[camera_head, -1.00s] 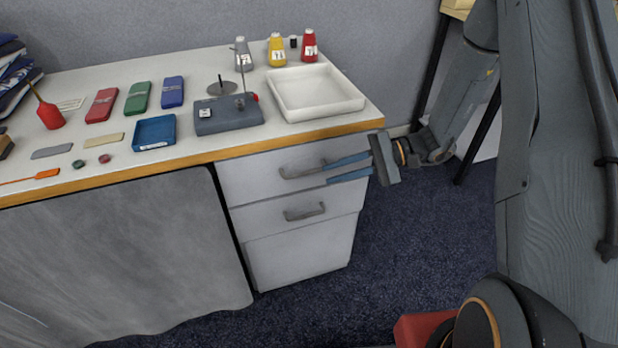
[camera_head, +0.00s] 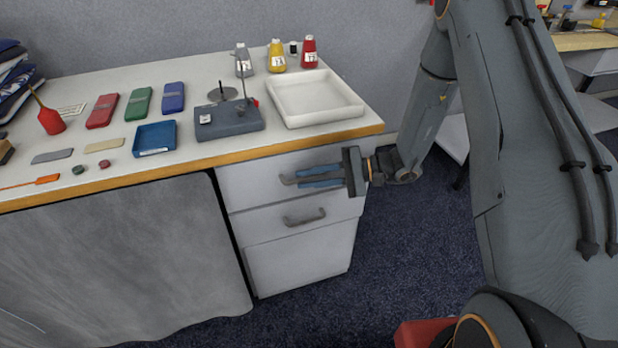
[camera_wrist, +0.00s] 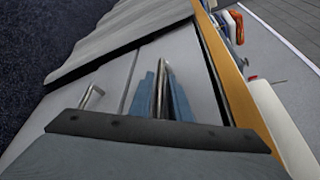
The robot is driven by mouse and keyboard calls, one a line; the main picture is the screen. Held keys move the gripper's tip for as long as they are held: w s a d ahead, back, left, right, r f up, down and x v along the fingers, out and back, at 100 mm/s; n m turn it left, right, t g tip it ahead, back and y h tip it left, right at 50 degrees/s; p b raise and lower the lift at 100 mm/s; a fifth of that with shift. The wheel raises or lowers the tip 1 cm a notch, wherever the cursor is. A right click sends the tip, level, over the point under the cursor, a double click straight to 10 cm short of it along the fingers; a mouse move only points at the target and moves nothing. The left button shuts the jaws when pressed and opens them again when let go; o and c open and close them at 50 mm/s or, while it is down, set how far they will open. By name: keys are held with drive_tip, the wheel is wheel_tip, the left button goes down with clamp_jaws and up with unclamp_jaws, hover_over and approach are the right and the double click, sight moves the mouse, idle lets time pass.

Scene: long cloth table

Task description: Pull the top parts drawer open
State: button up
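The top parts drawer (camera_head: 250,180) is the upper light-grey front under the table's right end. It looks closed, flush with the drawer below. Its grey bar handle (camera_head: 289,179) sticks out to the left of my fingers in the head view. My gripper (camera_head: 310,177) comes from the right, with its blue fingers above and below the bar. In the wrist view the handle bar (camera_wrist: 163,82) runs between the two fingers (camera_wrist: 162,98). A gap still shows between the fingers, so they look open around the bar. Their contact with it is unclear.
A lower drawer with its own handle (camera_head: 304,216) sits just below. The wooden table edge (camera_head: 270,148) runs above the drawers. A white tray (camera_head: 349,108) stands on the table above them. A grey cloth (camera_head: 120,260) hangs to the left. The carpet in front is clear.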

clamp_jaws()
drive_tip(key=shift+s, duration=0.1)
drive_tip(key=s+d+p, duration=0.3)
drive_tip(key=s, duration=0.9)
drive_tip(key=s+d+p, duration=0.3)
drive_tip(key=s+d, duration=0.1)
drive_tip(key=s, duration=0.8)
drive_tip(key=shift+s, duration=0.15)
unclamp_jaws()
